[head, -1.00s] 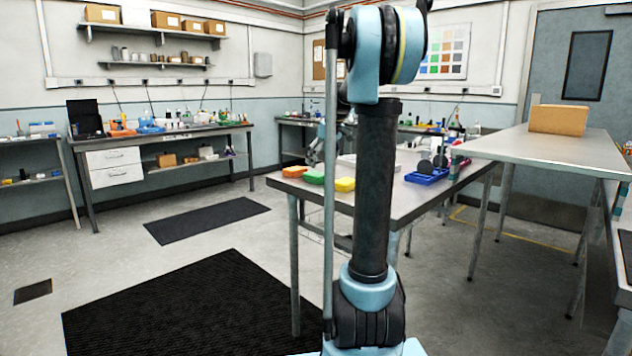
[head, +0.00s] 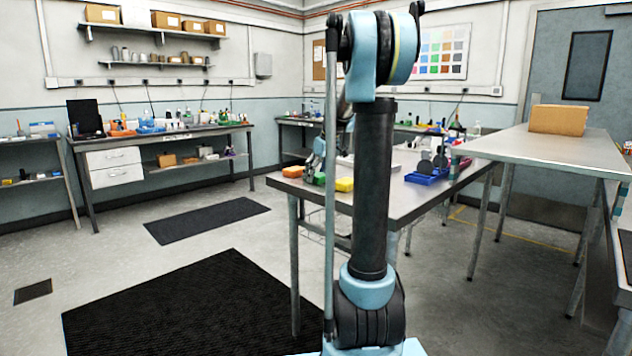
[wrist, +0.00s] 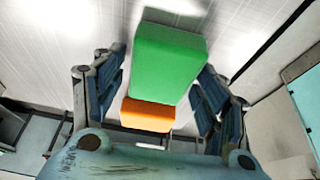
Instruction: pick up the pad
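Three pads lie on the metal table's near left part in the head view: an orange pad (head: 293,171), a green pad (head: 319,179) and a yellow pad (head: 344,184). My gripper (head: 313,170) is low at the green pad and partly hides it. In the wrist view, the open fingers of my gripper (wrist: 165,68) stand on either side of the green pad (wrist: 168,62), with narrow gaps. The orange pad (wrist: 147,115) shows beyond it, lower in the picture. The yellow pad is not seen there. My arm column hides part of the table.
The metal table (head: 408,200) also bears a blue bin (head: 424,177) with dark round items at the right. A higher table (head: 540,150) with a cardboard box (head: 557,120) stands at the right. Black mats (head: 200,310) lie on the open floor at the left.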

